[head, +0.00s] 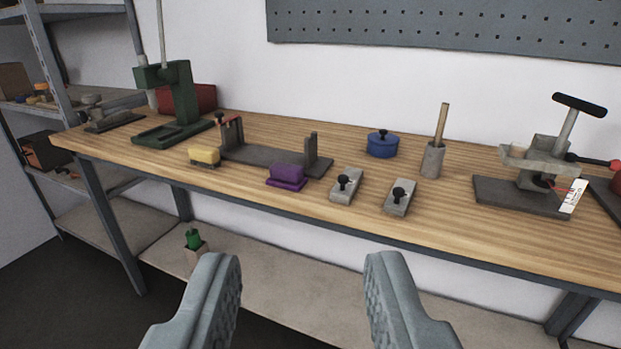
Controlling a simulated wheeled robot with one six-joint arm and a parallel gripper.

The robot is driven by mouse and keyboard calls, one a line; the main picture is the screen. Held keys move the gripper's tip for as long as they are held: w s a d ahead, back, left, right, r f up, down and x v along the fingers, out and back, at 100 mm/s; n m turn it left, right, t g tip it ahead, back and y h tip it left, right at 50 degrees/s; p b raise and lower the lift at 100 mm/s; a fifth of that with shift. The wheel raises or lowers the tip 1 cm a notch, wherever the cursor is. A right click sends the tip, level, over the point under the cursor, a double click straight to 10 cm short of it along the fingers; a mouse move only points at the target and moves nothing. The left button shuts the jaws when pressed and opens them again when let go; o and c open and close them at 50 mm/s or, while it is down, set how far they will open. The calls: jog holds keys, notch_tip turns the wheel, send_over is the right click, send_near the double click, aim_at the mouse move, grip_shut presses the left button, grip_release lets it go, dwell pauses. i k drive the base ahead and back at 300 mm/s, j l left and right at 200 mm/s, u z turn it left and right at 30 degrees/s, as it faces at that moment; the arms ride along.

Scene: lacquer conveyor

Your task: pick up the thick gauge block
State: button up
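Two grey blocks with black knobs lie side by side near the front edge of the wooden workbench (440,221). They look like gauge blocks: a left one (341,193) and a right one (396,207). I cannot tell for sure from here which is the thick one. My gripper (305,270) is open and empty, its two grey fingers wide apart. It is in front of the bench, with both blocks beyond it, and touches nothing.
A purple block (286,178) and a dark fixture with uprights (265,160) stand left of the blocks. A yellow block (204,155) and green press (180,95) are farther left. Behind are a blue lidded pot (382,146) and grey holder (432,161). A clamp device (538,160) stands right.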

aim_at(347, 185)
jog(key=i+l+u, duration=0.25)
jog(key=l, duration=0.25)
jog(key=l+u, duration=0.2)
jog(key=l, duration=0.25)
jog(key=i+l+u, duration=0.1)
jog(key=l+u, duration=0.15)
jog(key=l, duration=0.3)
jog(key=i+l, duration=0.1)
jog(key=l, duration=0.4)
